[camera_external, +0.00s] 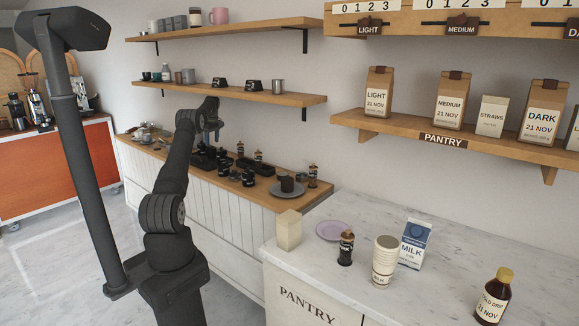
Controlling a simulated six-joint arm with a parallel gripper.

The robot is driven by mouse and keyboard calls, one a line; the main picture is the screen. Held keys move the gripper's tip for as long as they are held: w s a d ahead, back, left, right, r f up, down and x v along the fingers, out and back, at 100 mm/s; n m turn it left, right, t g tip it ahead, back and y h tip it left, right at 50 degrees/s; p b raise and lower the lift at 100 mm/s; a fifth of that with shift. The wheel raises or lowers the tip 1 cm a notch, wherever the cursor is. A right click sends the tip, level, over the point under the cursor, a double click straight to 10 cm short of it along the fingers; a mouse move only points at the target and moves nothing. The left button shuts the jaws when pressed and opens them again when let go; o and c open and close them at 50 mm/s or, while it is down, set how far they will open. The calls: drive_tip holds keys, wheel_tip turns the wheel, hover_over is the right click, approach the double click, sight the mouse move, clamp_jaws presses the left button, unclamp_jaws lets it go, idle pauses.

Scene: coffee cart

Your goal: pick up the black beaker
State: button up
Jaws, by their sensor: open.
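My gripper (216,130) is at the end of my raised arm, above the wooden back counter; its jaws are open and I see nothing held in it. Several small dark vessels stand on that counter to the right of and below my gripper, and I cannot tell for sure which is the black beaker. One dark cup (287,184) stands on a round grey plate (276,193). A black vessel (248,178) stands left of the plate, among other dark items that overlap. My arm hides part of the counter to its left.
Small bottles with dark tops (312,176) stand near the dark vessels. A wooden shelf (300,98) with cups hangs above the counter.

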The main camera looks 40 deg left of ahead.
sight(211, 151)
drive_tip(key=f, duration=0.5)
drive_tip(key=a+f, duration=0.1)
drive_tip(key=f, duration=0.1)
drive_tip(key=shift+s+a+f, duration=0.1)
drive_tip(key=shift+s+f, duration=0.05)
drive_tip(key=shift+s, duration=0.1)
drive_tip(key=c, duration=0.8)
drive_tip(key=shift+o, duration=0.2)
